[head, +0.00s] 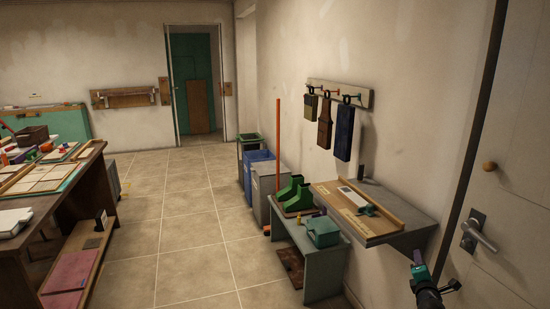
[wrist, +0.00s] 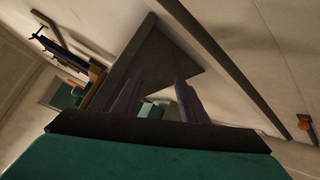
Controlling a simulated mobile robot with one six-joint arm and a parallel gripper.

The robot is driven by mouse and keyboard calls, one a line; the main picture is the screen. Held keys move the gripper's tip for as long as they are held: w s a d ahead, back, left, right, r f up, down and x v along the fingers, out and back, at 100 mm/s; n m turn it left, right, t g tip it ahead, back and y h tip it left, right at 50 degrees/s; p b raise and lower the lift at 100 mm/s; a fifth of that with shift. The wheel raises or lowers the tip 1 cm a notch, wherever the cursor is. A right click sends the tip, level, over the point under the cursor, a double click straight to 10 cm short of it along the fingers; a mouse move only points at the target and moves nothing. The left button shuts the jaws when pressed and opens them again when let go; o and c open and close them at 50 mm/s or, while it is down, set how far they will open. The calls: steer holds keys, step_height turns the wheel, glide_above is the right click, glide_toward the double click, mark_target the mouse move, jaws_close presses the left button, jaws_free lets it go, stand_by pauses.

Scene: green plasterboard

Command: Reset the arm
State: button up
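My gripper (wrist: 157,88) shows in the wrist view with its two dark purple fingers apart and nothing between them. Its wrist is tilted, so the room looks slanted there.
A grey wall shelf (head: 398,236) with a board and a white and teal tool is left of my arm. The white door (head: 515,190) is close on the right. A low green bench (head: 325,262) and bins (head: 258,172) line the wall. A workbench (head: 85,190) stands left; the tiled floor (head: 185,230) between is clear.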

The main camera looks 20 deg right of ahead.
steer(key=w+a+f+m+g+y, duration=0.15)
steer(key=a+f+m, duration=0.25)
steer(key=a+f, duration=0.4)
steer(key=w+a+f+m+g+y, duration=0.1)
steer(key=w+a+f+m+g, duration=0.3)
steer(key=f, duration=0.6)
steer(key=s+a+f+m+g+y, duration=0.1)
steer(key=s+a+f+m+g, duration=0.15)
steer(key=a+f, duration=0.5)
steer(key=s+a+f+m+g+y, duration=0.1)
steer(key=s+a+f+y, duration=0.1)
steer(key=s+a+f, duration=0.5)
steer(key=s+a+f+m+g+y, duration=0.1)
steer(key=s+a+f+g, duration=0.2)
steer(key=s+a, duration=0.4)
steer(key=s+a+f+m+g+y, duration=0.2)
steer(key=s+a, duration=0.5)
steer(key=a, duration=0.6)
steer(key=s+a+f+m+g+y, duration=0.1)
steer(key=s+a+f+g+y, duration=0.1)
steer(key=s+a+f+g, duration=0.2)
steer(key=s+a, duration=0.3)
steer(key=a, duration=0.4)
steer(key=shift+s+f+m, duration=0.25)
steer(key=shift+m, duration=0.1)
